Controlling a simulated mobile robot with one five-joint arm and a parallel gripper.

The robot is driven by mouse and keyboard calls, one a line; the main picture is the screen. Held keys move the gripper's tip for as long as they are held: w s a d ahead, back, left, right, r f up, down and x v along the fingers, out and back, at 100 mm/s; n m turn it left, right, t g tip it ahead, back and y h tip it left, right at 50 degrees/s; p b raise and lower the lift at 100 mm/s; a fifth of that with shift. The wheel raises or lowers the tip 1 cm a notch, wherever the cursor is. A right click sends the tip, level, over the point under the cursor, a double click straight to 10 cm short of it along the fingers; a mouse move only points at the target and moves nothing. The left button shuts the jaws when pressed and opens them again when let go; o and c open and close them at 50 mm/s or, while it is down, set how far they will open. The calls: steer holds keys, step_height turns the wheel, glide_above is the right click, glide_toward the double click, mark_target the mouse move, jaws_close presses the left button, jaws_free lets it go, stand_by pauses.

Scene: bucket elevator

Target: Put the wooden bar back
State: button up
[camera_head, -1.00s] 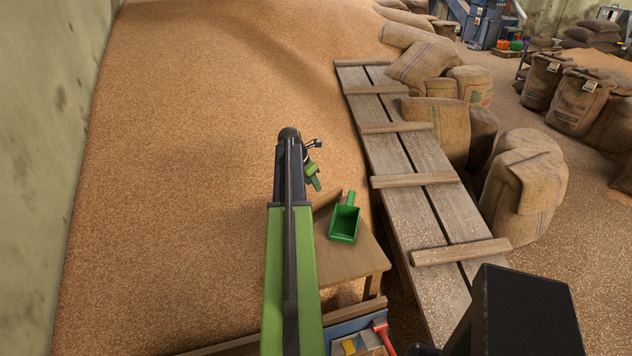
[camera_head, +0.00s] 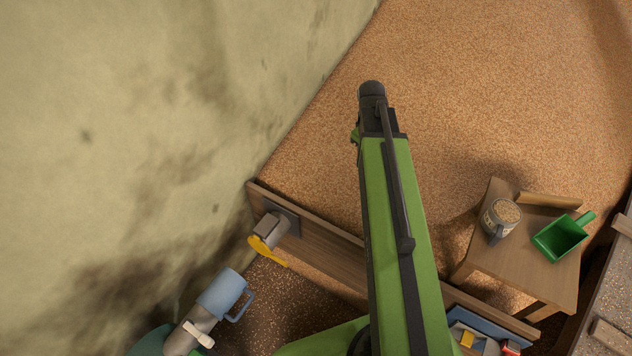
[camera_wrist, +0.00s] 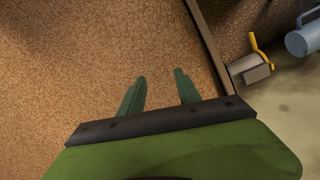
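A short wooden bar (camera_head: 549,200) lies along the back edge of the small wooden table (camera_head: 502,258) at the right of the head view. I cannot tell whether it is loose or part of the table. My gripper (camera_wrist: 157,90) shows in the wrist view with its two green fingers apart and nothing between them. It is above the grain (camera_wrist: 85,60), away from the table. In the head view my arm hides most of the gripper. The wooden bar does not show in the wrist view.
A grain-filled mug (camera_head: 501,218) and a green scoop (camera_head: 564,237) stand on the table. A long plank (camera_head: 330,256) edges the grain, with a yellow-handled grey fitting (camera_head: 268,232) at its left end. A stained wall (camera_head: 150,110) closes off the left.

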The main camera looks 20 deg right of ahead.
steer(key=s+a+m, duration=0.2)
steer(key=a, duration=0.9)
steer(key=s+a+m+y, duration=0.1)
steer(key=s+a, duration=0.1)
steer(key=a, duration=1)
steer(key=shift+s+a+m, duration=0.15)
steer(key=shift+a+m, duration=0.15)
steer(key=shift+m, duration=0.1)
steer(key=shift+f, duration=0.1)
